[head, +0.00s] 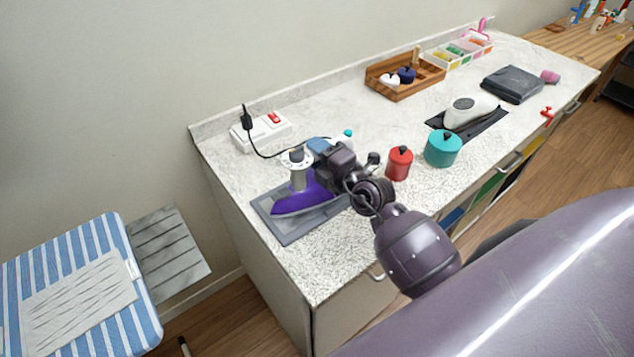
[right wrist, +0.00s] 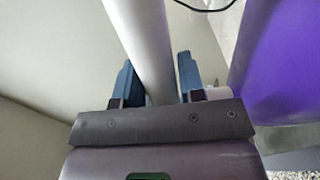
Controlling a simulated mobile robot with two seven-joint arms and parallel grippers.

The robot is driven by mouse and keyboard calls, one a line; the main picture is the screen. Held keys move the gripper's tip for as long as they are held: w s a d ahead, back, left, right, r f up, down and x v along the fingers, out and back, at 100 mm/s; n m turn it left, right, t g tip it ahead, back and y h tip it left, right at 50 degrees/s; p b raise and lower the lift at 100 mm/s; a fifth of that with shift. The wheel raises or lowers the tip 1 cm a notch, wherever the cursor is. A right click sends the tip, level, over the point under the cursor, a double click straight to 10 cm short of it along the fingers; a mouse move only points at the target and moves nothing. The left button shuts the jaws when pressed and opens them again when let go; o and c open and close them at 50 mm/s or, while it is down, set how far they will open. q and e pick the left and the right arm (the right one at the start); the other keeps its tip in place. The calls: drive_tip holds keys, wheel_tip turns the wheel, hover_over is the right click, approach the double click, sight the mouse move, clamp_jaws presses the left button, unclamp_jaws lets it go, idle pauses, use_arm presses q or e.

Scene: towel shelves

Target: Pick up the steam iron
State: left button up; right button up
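The steam iron (head: 297,193) has a purple body and a pale handle with a dark knob on top. It rests on a dark grey mat (head: 263,210) at the near left of the counter. My right gripper (head: 313,152) is at the iron's handle, reaching in from the right. In the right wrist view its blue fingers (right wrist: 160,85) lie on both sides of the pale handle (right wrist: 146,45), which fills the gap between them. The purple body (right wrist: 285,70) shows at the right there. My left gripper is not in view.
A white power strip (head: 262,131) with a black plug and cord stands behind the iron. A red canister (head: 399,164) and a teal pot (head: 442,149) stand right of my gripper. A striped ironing board (head: 70,280) is at the left.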

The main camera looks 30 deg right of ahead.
clamp_jaws()
idle(1.0)
drive_tip(key=shift+r, duration=0.15)
